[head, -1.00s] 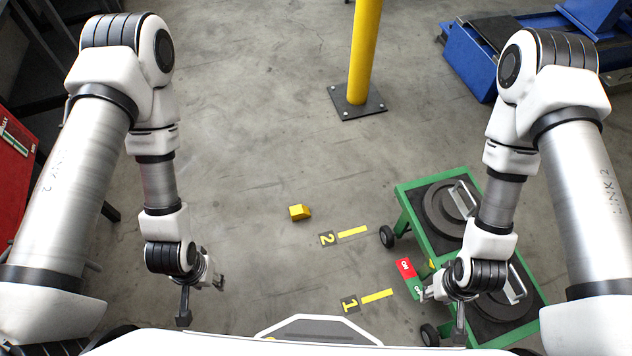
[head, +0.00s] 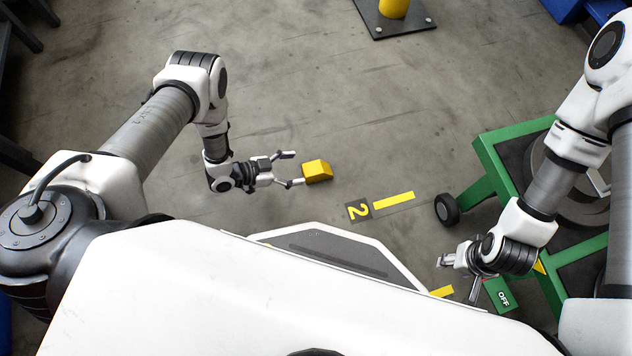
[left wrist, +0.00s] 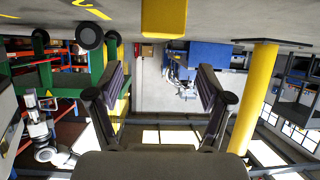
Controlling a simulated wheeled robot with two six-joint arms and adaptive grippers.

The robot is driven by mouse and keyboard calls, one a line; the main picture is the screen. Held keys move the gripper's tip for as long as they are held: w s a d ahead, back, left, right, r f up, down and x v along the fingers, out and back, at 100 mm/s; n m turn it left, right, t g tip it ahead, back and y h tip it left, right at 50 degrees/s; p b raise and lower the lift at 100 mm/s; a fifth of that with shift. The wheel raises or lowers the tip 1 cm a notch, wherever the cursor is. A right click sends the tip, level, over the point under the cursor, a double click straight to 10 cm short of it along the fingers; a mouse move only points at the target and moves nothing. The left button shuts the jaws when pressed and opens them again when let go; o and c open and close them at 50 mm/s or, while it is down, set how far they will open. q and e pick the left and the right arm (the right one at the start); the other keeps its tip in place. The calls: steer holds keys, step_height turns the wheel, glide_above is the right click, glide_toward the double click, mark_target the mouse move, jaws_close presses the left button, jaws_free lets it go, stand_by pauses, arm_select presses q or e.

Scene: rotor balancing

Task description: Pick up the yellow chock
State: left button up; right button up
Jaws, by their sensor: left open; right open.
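The yellow chock (head: 317,171) lies on the grey floor, in front of my base and left of the floor mark "2". In the left wrist view, which is upside down, the chock (left wrist: 163,18) shows at the top centre, cut by the picture edge. My left gripper (head: 292,169) is open and empty, just left of the chock, its fingers pointing towards it. Its two spread fingers (left wrist: 162,85) also show in the left wrist view with nothing between them. My right gripper (head: 457,279) is open and empty beside the green cart.
A yellow post on a dark base plate (head: 412,27) stands at the back. Floor mark "2" (head: 358,211) lies right of the chock. The floor around the chock is clear.

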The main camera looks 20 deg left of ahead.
mark_target(315, 167)
arm_select(q)
steer(key=shift+f, duration=0.95)
steer(key=shift+m+h, duration=0.3)
steer(key=b+x, duration=0.4)
steer(key=x, duration=0.3)
steer(key=shift+f+b, duration=0.15)
steer(key=shift+b, duration=0.2)
steer(key=shift+w+d, duration=0.1)
steer(key=shift+w, duration=0.15)
steer(key=shift+c, duration=0.3)
arm_select(e)
step_height(315, 167, down, 6)
steer(key=shift+w+r, duration=0.1)
arm_select(q)
jaws_close()
